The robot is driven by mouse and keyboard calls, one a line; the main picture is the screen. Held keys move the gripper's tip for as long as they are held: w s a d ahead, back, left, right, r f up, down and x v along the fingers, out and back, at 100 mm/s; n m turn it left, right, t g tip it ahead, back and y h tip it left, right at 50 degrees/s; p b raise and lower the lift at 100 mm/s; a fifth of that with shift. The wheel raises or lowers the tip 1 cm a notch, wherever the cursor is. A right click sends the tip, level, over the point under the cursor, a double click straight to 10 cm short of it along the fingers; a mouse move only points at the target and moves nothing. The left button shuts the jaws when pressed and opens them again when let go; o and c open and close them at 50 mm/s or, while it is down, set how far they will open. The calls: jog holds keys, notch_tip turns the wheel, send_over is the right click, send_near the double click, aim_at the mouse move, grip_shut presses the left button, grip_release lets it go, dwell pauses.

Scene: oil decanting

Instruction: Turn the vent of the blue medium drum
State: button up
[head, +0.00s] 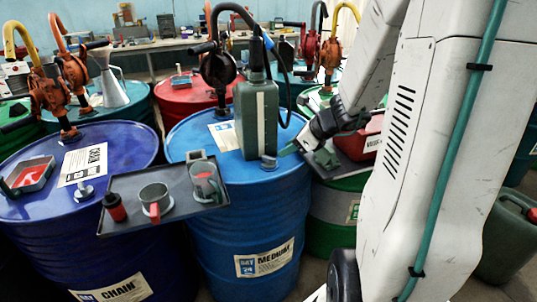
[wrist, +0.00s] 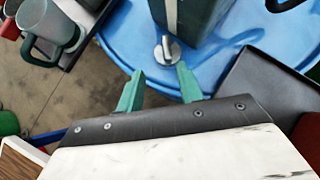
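The blue medium drum (head: 245,210) stands in the middle of the head view, with its "MEDIUM" label on the front. Its vent (head: 268,163) is a small grey fitting near the front right of the lid, beside a green canister (head: 256,120). In the wrist view the vent (wrist: 167,50) is a grey knob with an upright tab, just beyond the fingertips. My gripper (wrist: 158,78) is open and empty, its two green fingers pointing at the vent and apart from it. In the head view my gripper (head: 305,154) is right of the vent.
A dark tray (head: 210,202) with a cup and jugs juts out at the drum's front left. Another dark tray (wrist: 265,90) lies close to my gripper's right in the wrist view. The blue chain drum (head: 70,235) stands left. A hand pump (head: 218,68) rises behind the canister.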

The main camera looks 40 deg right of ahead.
aim_at(274, 158)
jog(key=shift+w+d+f+m, duration=0.1)
jog(key=shift+d+f+m, duration=0.25)
jog(key=shift+d+m, duration=0.1)
jog(key=x, duration=0.7)
jog(key=shift+w+f, duration=0.15)
jog(key=shift+f, duration=0.05)
grip_shut()
